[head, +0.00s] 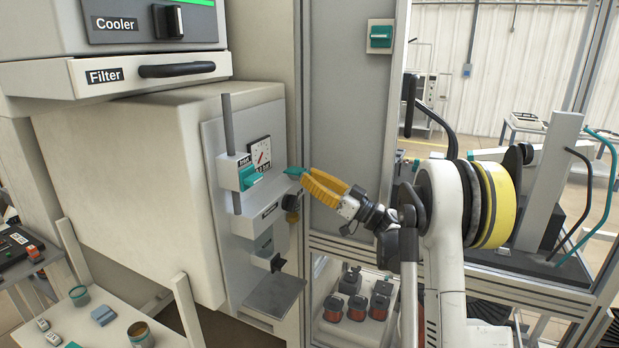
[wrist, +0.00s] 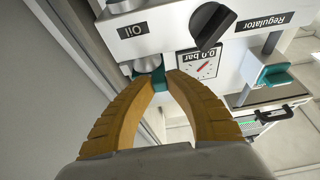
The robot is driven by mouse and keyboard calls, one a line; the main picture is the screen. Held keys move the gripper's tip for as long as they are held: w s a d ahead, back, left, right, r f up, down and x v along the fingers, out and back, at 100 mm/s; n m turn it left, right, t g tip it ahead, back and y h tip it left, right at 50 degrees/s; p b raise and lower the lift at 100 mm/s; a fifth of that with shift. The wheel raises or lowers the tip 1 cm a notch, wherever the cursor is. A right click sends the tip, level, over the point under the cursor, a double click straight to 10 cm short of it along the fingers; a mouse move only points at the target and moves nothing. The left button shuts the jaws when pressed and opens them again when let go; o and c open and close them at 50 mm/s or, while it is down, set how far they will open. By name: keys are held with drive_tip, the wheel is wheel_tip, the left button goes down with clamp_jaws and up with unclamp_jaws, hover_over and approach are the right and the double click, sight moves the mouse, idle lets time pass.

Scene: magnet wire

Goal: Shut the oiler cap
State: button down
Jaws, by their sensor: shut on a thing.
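The oiler stands at the right end of the grey panel's shelf-like box (head: 268,213), marked Oil in the wrist view (wrist: 133,30). A teal piece, seemingly the oiler cap (wrist: 158,78), lies between my fingertips beside a silver cylinder (wrist: 147,62). It also shows at the finger ends in the head view (head: 293,171). My gripper (head: 302,176) has yellow fingers, shut on this teal piece; it also fills the lower wrist view (wrist: 165,80). The fingers hide part of the cap, and I cannot tell whether it is seated.
A pressure gauge (head: 259,152) reads near 0.0 bar in the wrist view. A white block with a teal handle (head: 247,178) is left of my gripper. A black knob (wrist: 212,24) is close to the oiler. A grey post (head: 303,90) stands behind my gripper.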

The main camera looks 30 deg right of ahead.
drive_tip(key=shift+y, duration=0.3)
drive_tip(key=c, duration=1.3)
unclamp_jaws()
drive_tip(key=shift+c, duration=0.2)
drive_tip(key=v, duration=1.2)
drive_tip(key=shift+s, duration=0.1)
